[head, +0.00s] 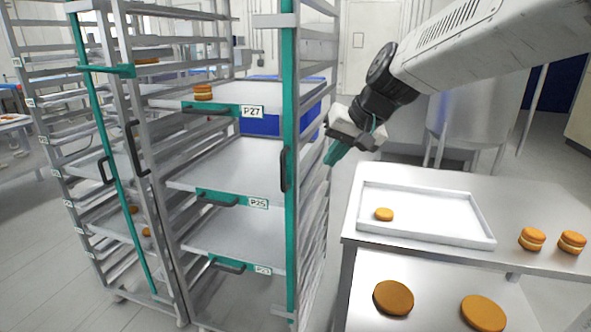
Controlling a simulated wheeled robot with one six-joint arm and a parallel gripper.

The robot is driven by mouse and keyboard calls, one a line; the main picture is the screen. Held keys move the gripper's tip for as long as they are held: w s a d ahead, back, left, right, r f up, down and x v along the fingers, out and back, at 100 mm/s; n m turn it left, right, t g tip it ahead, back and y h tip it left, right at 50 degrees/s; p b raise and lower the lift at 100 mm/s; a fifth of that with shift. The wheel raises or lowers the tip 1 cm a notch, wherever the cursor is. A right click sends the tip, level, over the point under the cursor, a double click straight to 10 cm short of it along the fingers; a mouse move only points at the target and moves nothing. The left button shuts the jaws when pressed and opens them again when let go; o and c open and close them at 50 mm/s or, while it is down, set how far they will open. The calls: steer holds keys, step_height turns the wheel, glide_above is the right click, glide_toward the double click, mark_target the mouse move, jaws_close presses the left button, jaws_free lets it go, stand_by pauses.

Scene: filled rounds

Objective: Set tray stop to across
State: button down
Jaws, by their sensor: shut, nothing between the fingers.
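A tall metal rack holds trays on several levels. A green upright bar (288,150) with a dark handle runs down its front right post, alongside the tray openings. A second green upright bar (110,160) runs down the rack to the left, with a short green arm (107,70) sticking out sideways near its top. I cannot tell for certain which green part is the tray stop. My gripper (336,152) is shut and empty, with teal fingers pointing down and left. In the picture it is right of the right green bar and apart from it.
Trays labelled P27 (252,112) and P25 (259,203) have green fronts with dark handles. Stacked rounds (203,92) sit on the top one. A steel table (349,215) at right holds a white tray (430,236) with one round. Grey floor shows between racks and table.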

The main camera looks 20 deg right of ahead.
steer(key=shift+m+t, duration=0.3)
steer(key=shift+t, duration=0.1)
steer(key=w, duration=0.1)
steer(key=w+d, duration=0.1)
steer(key=w, duration=0.2)
steer(key=shift+w+d+r, duration=0.15)
steer(key=shift+d+r, duration=0.1)
steer(key=shift+d, duration=0.1)
steer(key=shift+f, duration=0.1)
steer(key=w+a+f, duration=0.4)
steer(key=f, duration=0.1)
steer(key=w+a+f, duration=0.2)
steer(key=w, duration=0.1)
steer(key=shift+a+f, duration=0.2)
steer(key=shift+f, duration=0.2)
